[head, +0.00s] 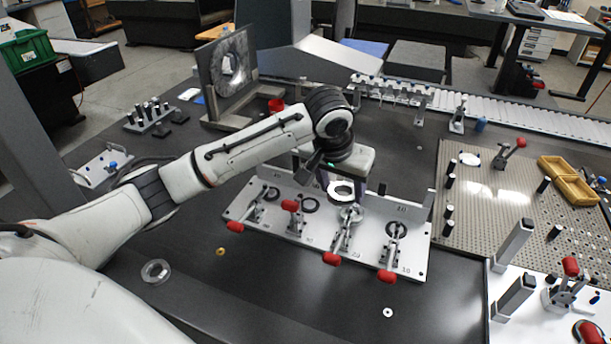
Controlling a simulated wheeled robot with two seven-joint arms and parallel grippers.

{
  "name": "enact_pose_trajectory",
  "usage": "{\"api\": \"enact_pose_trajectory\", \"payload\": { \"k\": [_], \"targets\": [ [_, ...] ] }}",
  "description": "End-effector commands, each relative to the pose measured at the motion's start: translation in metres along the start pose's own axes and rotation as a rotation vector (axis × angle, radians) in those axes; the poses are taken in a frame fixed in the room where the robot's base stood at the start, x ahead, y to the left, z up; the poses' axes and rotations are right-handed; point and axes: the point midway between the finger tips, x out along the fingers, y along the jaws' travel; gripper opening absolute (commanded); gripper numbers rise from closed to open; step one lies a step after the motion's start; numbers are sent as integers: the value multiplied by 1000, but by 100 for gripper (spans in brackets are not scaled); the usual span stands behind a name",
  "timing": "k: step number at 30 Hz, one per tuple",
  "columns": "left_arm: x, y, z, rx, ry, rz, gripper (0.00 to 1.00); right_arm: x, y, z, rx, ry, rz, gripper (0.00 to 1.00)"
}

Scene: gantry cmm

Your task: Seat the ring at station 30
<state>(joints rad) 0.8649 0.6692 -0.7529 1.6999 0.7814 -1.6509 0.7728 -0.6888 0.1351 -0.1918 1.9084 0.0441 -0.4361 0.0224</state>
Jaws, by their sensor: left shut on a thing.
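My left gripper (352,185) is shut on a pale metal ring (343,191). The plate has several stations in a row, each with a red-handled toggle clamp. The station numbers are small and hard to read. The gripper hides part of the plate's upright back. I cannot tell whether the ring touches anything. My right gripper is not in view.
A clear ring (156,271), a small brass ring (221,251) and a washer (388,313) lie on the dark table. A perforated plate (490,205) with a yellow tray (567,181) is at the right. A framed upright plate (228,65) stands behind my arm.

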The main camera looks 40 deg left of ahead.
Motion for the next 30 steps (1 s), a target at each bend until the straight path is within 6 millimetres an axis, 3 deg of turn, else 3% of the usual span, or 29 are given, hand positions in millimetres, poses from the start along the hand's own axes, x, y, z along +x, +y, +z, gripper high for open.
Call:
{"api": "enact_pose_trajectory", "payload": {
  "k": [3,6,12,17,30],
  "targets": [
    [44,-40,-34,-43,27,-14,18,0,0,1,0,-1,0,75],
    [77,-74,-49,-62,51,-21,18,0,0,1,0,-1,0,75],
    [118,-120,-58,-79,87,-23,19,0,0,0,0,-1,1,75],
    [130,-134,-58,-79,98,-23,19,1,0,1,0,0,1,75],
    [147,-135,-52,-79,100,-24,19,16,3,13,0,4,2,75]
  ]
}}
